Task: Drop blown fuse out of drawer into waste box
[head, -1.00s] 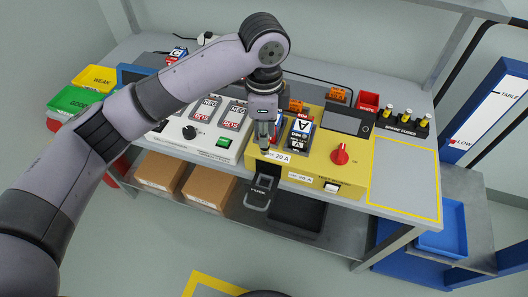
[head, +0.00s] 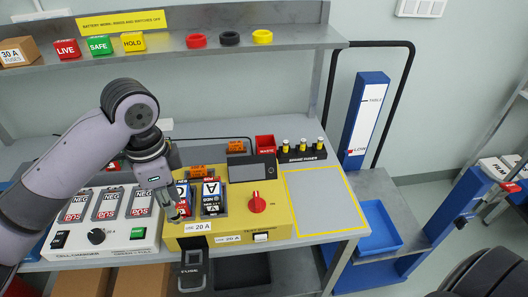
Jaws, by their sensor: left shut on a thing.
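My left gripper (head: 176,216) hangs at the front left of the yellow tester (head: 285,222), near its 20 A label. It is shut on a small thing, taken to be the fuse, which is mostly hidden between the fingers. Below it a black drawer (head: 193,282) marked FUSE sticks out from the tester's front. I cannot make out what is inside the drawer. The red waste box (head: 265,144) stands at the back of the bench, right of the orange connectors. My right gripper is not in view.
The spare fuse rack (head: 303,155) stands right of the waste box. Upright battery blocks (head: 212,197) and a dark screen (head: 252,170) are on the tester. A white charger (head: 103,222) is at left. The yellow-outlined bench area (head: 325,200) is empty. A shelf (head: 165,52) runs above.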

